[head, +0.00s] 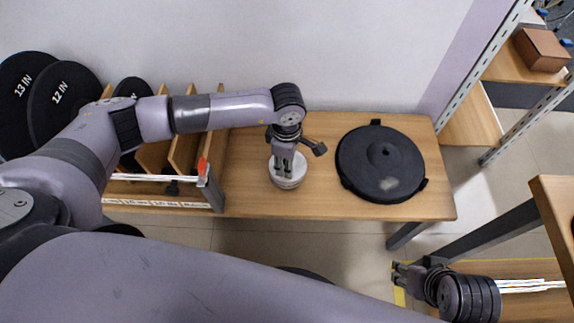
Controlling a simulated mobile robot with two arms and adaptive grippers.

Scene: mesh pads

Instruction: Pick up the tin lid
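A pale grey-white round tin with its lid (298,171) stands on the wooden bench, left of the large black disc. My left gripper (283,171) points down over the lid from above, its fingertips at or just over the lid's top. Its fingers look close together and cover part of the lid. I cannot tell whether they touch the lid or hold a knob on it. My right gripper (396,273) is low at the lower right, away from the bench, with its fingers apart and nothing between them.
A large black round lid-like disc (380,150) lies on the wooden bench (240,190). A wooden rack (183,150) with black discs is at the left. Metal shelving with a brown box (541,49) stands at the right. Bench wood around the tin is mostly clear.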

